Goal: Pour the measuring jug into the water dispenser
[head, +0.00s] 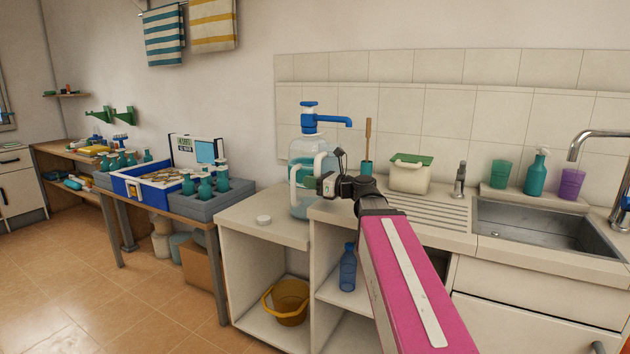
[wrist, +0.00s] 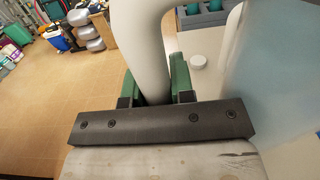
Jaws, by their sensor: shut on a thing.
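The water dispenser (head: 308,148) is a clear, bluish bottle with a blue pump and spout (head: 335,121) on top, standing upright at the left of the counter. My gripper (head: 327,184) is just in front of its right side. In the wrist view, the green fingers of my gripper (wrist: 157,88) are shut around a thick white handle, which I take to be the measuring jug (wrist: 150,40). A pale translucent wall fills the right of that view; I cannot tell whether it is jug or dispenser. In the head view, jug and bottle overlap, so the jug's tilt and contents are unclear.
A round white cap (head: 264,219) lies on the counter left of the dispenser. A green-lidded tub (head: 410,176) and a teal holder with a wooden-handled brush (head: 367,168) stand to the right. A sink (head: 540,225) is farther right. A grey crate of bottles (head: 225,197) is at left.

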